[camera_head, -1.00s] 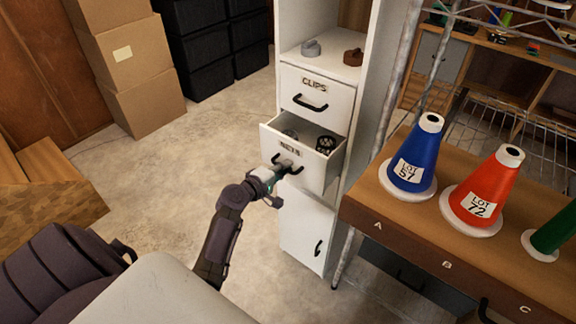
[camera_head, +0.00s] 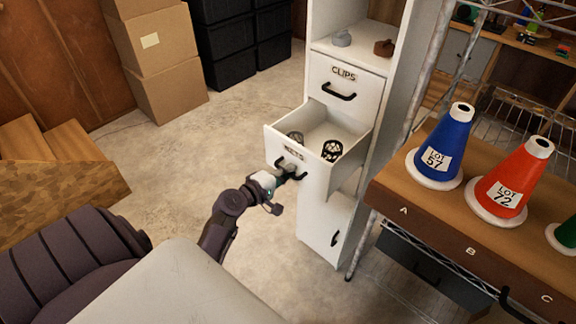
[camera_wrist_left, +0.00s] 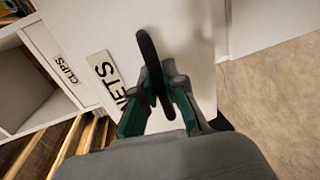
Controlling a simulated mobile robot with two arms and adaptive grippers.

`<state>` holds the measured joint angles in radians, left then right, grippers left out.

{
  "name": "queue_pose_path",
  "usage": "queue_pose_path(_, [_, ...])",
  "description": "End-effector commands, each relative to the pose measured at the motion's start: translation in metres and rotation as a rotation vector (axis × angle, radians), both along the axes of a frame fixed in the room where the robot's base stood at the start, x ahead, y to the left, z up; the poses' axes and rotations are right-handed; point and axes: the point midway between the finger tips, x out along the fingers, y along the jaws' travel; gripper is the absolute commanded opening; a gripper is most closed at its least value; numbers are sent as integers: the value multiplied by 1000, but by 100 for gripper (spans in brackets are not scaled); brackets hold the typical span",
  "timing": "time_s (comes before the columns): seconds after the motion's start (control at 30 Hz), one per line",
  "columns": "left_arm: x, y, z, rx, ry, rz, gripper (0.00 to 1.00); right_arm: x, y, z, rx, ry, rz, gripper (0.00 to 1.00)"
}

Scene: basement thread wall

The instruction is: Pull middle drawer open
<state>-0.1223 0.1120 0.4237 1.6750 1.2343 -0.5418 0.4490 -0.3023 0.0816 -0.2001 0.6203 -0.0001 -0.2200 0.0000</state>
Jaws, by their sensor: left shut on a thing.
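The middle drawer (camera_head: 284,151), labelled NETS, is pulled out of the tall white cabinet (camera_head: 345,192). Dark round items (camera_head: 332,150) lie inside it. My left gripper (camera_head: 292,171) is shut on the drawer's black handle (camera_head: 300,177). In the left wrist view the fingers of the gripper (camera_wrist_left: 163,93) close around the handle (camera_wrist_left: 152,62), beside the NETS label (camera_wrist_left: 108,80). The CLIPS drawer (camera_head: 345,84) above is shut. The lower door (camera_head: 325,222) looks shut. My right gripper is not in view.
A wooden bench (camera_head: 418,215) with blue (camera_head: 446,140) and red (camera_head: 515,178) cones stands to the right of the cabinet. Cardboard boxes (camera_head: 165,95) and black bins (camera_head: 235,60) stand at the back left. The concrete floor (camera_head: 190,170) left of the cabinet is clear.

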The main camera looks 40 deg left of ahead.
Motion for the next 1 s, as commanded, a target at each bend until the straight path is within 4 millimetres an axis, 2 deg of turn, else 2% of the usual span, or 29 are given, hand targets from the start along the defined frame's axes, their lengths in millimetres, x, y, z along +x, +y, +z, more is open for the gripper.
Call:
queue_pose_path(0.03, [0, 0, -1, 0, 1, -1, 0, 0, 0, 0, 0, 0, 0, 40])
queue_pose_path(0.07, [0, 0, -1, 0, 2, -1, 14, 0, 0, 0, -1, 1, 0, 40])
queue_pose_path(0.2, [0, 0, -1, 0, 1, -1, 37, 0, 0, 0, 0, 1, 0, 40])
queue_pose_path(0.5, [-1, 0, 0, 0, 1, 0, 37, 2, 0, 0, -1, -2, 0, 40])
queue_pose_path(0.63, [-11, 1, 1, 0, 2, 1, 37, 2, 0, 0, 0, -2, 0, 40])
queue_pose_path(1.0, [-84, 6, 16, 0, 5, 0, 37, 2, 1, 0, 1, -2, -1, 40])
